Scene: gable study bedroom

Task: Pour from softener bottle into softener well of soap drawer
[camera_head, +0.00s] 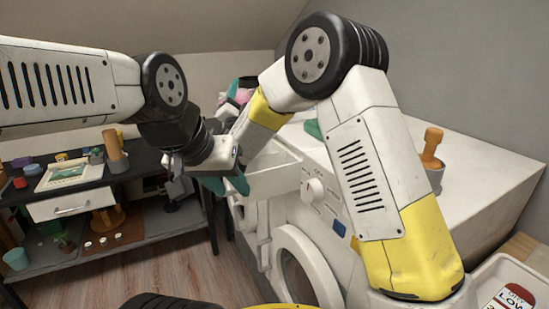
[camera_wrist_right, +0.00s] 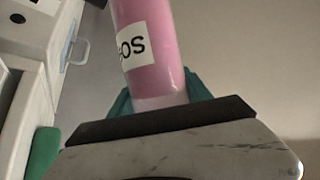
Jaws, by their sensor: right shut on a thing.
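The softener bottle (camera_wrist_right: 147,60) is pink with a white label and stands up between the teal fingers of my right gripper (camera_wrist_right: 160,95) in the right wrist view. My right gripper is shut on it. In the head view a pink patch shows behind my right forearm, likely this bottle; its mouth is hidden. The soap drawer (camera_head: 272,180) sticks out from the upper front of the white washing machine (camera_head: 262,222); its wells cannot be seen. My left gripper (camera_head: 226,184) has its teal fingers at the drawer's front end. Whether it is open or shut is unclear.
A dark shelf unit (camera_head: 140,160) with small items stands at the left. An orange-topped object (camera_head: 432,145) stands at the right of the machine. A white tray (camera_head: 490,285) is at the lower right. My right arm blocks much of the machine top. Wooden floor is clear in front.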

